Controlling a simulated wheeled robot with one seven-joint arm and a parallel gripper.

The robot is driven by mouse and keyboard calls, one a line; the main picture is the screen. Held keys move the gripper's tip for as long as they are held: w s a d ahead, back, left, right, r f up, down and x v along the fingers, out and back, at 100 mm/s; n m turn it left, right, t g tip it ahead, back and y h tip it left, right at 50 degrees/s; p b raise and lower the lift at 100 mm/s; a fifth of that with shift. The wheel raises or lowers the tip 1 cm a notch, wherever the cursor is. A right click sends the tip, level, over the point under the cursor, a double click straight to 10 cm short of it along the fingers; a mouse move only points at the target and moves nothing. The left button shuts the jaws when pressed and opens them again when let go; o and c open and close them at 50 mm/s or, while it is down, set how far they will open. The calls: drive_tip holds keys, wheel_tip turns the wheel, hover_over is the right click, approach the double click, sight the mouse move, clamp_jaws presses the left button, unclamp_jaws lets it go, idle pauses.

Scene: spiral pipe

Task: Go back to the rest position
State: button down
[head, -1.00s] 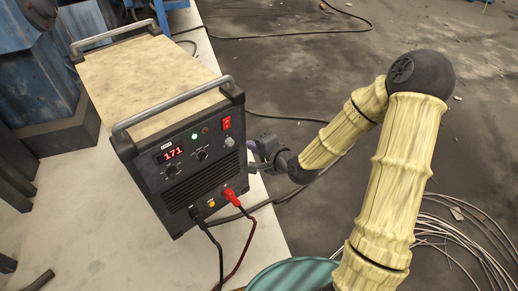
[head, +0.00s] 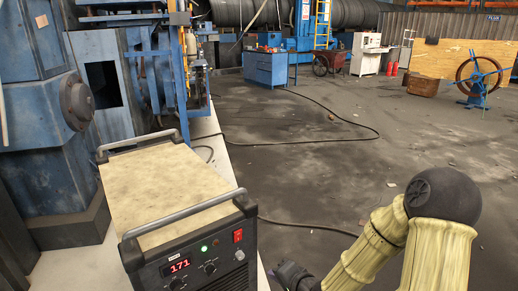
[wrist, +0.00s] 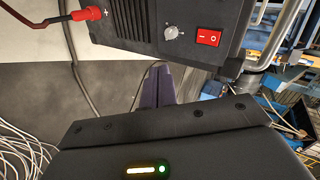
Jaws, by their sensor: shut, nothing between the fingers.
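My gripper (head: 288,273) is low in the head view, just right of the welding machine (head: 165,195), with my arm bending up to the right of it. In the wrist view my gripper's dark purple fingers (wrist: 158,84) are together, with nothing between them. They point toward the machine's front panel (wrist: 150,25), which shows a red power switch (wrist: 208,38), a grey knob (wrist: 174,32) and a red plug (wrist: 88,13). I cannot tell the exact gap to the panel. In the head view the lower part of the machine is cut off by the frame.
The machine stands on a pale surface (head: 219,150) beside dark floor. Blue machinery (head: 45,150) fills the left. A cable (head: 320,140) crosses the floor. A blue cabinet (head: 265,70) and a cart (head: 333,62) stand far back. Pale coiled wire (wrist: 20,155) shows in the wrist view.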

drive_tip(key=s+d+r+n+g+h, duration=0.3)
drive_tip(key=s+d+n, duration=0.15)
drive_tip(key=s, duration=0.25)
drive_tip(key=s+d+r+n+g+h, duration=0.3)
drive_tip(key=s+d+n+g+h, duration=0.15)
drive_tip(key=s, duration=0.25)
wheel_tip(320, 180, up, 20)
drive_tip(key=p, duration=1.9)
drive_tip(key=shift+s+d+r+t+y+p, duration=0.15)
drive_tip(key=shift+s+d+t+y+p, duration=0.2)
drive_tip(key=shift+d+y+p, duration=0.1)
